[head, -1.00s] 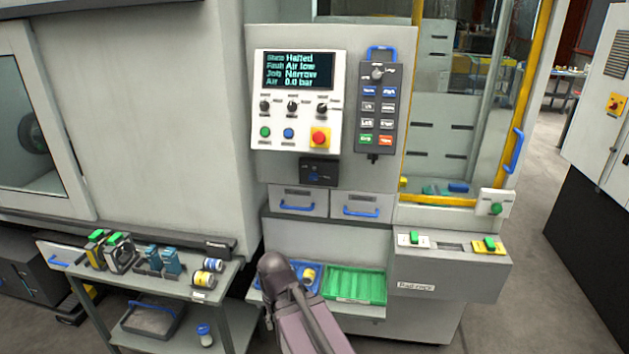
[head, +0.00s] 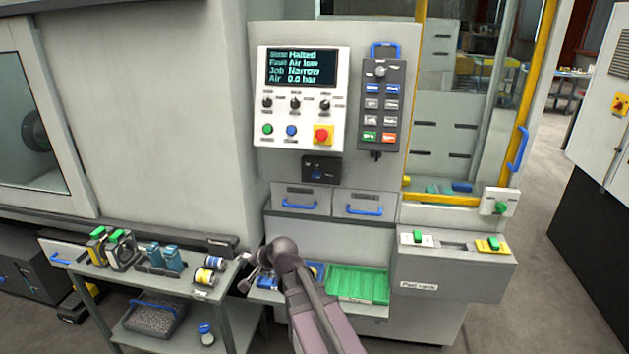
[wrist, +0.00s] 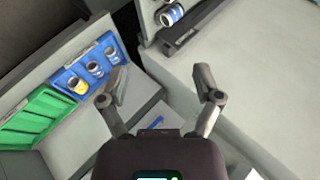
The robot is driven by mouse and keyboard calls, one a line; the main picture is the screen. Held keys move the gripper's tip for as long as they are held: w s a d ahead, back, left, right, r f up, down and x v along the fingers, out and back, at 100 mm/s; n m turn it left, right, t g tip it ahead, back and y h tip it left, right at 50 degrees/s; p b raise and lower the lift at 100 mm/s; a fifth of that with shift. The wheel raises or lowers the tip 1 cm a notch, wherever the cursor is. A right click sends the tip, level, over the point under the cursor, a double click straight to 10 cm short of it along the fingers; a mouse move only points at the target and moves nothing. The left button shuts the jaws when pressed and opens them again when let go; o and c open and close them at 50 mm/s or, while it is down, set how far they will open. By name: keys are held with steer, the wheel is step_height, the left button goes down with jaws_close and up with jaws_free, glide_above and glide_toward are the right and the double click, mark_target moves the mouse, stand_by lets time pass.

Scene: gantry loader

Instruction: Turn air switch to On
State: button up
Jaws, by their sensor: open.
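The panel screen (head: 301,68) reads Halted, Fault Air low, Job Narrow, Air 0.0 bar. My gripper (head: 250,279) is low in the head view, below and left of the black box and well apart from it. In the wrist view, my gripper (wrist: 160,80) is open and empty, its two fingers spread. The black box cannot be made out in the wrist view.
A side table (head: 228,297) with tools and spools stands left of my arm. A green tray (head: 357,284) and a blue tray (wrist: 75,68) with spools lie on a shelf. Two drawers (head: 332,201) and a keypad pendant (head: 380,105) are near the box.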

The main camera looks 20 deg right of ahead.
steer(key=w+d+r+m+t, duration=0.3)
steer(key=w+r+m+t, duration=0.2)
steer(key=w+m, duration=0.2)
steer(key=m+t+h+b, duration=0.25)
steer(key=m+h, duration=1.25)
steer(key=m, duration=1.2)
glide_toward(316, 177)
steer(key=v, duration=0.4)
steer(key=shift+w+r+g, duration=0.15)
steer(key=shift+r+g, duration=0.2)
steer(key=shift+r, duration=0.1)
steer(key=shift+w, duration=0.1)
steer(key=x, duration=1.3)
steer(key=shift+w+d+f, duration=0.15)
steer(key=shift+w+d, duration=0.05)
steer(key=shift+w, duration=0.15)
